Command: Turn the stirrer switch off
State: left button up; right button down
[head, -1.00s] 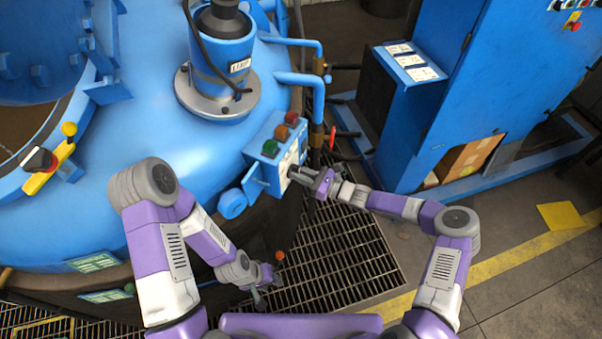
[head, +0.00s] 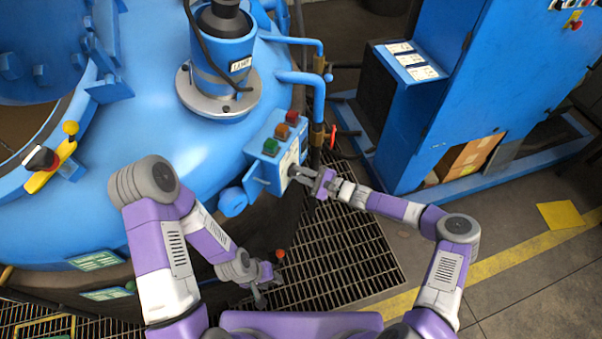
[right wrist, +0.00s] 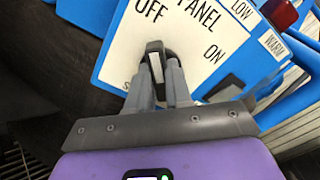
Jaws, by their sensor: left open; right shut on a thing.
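The blue control box (head: 275,160) is on the side of the blue vessel, with green, orange and red lamps on top. Its white panel (right wrist: 120,62) shows in the right wrist view with the words OFF and ON. The stirrer switch (right wrist: 155,66) is a dark lever with a pale face; its tip appears to point toward OFF. My right gripper (right wrist: 158,88) is shut on this lever, one finger on each side. In the head view my right gripper (head: 300,174) reaches the box's front. My left gripper (head: 264,292) is open and empty, low above the floor grating.
The blue vessel (head: 150,130) fills the left, with a motor (head: 222,50) on top. Pipes with a red-handled valve (head: 332,136) stand behind the box. A blue cabinet (head: 500,90) is at right. Floor grating (head: 345,255) lies below.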

jog(key=shift+n, duration=0.3)
jog(key=c, duration=1)
grip_release()
jog(key=shift+c, duration=0.2)
jog(key=v, duration=0.7)
jog(key=shift+d, duration=0.3)
jog(key=shift+s+a, duration=0.1)
jog(key=shift+s, duration=0.1)
